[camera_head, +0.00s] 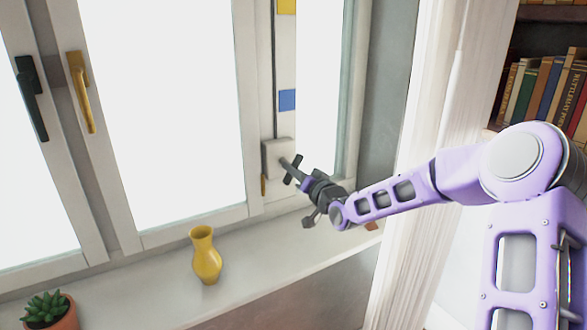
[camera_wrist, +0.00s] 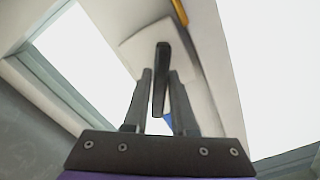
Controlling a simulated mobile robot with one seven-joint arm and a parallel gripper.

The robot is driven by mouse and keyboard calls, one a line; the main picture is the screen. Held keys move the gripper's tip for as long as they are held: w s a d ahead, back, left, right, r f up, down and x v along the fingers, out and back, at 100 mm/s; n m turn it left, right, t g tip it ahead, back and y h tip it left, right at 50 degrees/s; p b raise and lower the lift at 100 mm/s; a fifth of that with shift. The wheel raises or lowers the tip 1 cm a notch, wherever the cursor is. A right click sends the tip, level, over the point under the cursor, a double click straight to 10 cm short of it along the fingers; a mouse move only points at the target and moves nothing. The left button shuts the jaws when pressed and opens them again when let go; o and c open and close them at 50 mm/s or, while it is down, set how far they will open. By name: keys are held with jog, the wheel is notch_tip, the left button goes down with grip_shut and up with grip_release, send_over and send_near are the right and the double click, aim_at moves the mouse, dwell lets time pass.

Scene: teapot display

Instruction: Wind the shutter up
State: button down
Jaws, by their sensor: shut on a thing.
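A white box (camera_head: 272,160) is fixed to the window frame, with a thin dark line running up from it. In the wrist view the box (camera_wrist: 138,45) carries a dark bar-like handle (camera_wrist: 161,62). My gripper (camera_head: 292,168) is at the box, and in the wrist view its two fingers (camera_wrist: 161,98) stand on either side of the handle, shut on it. The handle is mostly hidden by my gripper in the head view. I cannot make out the shutter itself; the window panes look bright white.
A yellow vase (camera_head: 206,258) and a potted succulent (camera_head: 50,311) stand on the sill (camera_head: 255,265). A pale curtain (camera_head: 425,120) hangs behind my arm. Blue (camera_head: 287,100) and yellow (camera_head: 287,6) squares mark the frame above the box. A bookshelf is at right.

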jog(key=shift+m+p, duration=0.4)
jog(key=shift+m, duration=1.6)
jog(key=c, duration=0.7)
grip_release()
jog(key=shift+c, duration=0.2)
jog(key=shift+s, duration=0.1)
jog(key=p+v, duration=0.1)
jog(key=v, duration=1.6)
jog(key=shift+d, duration=0.15)
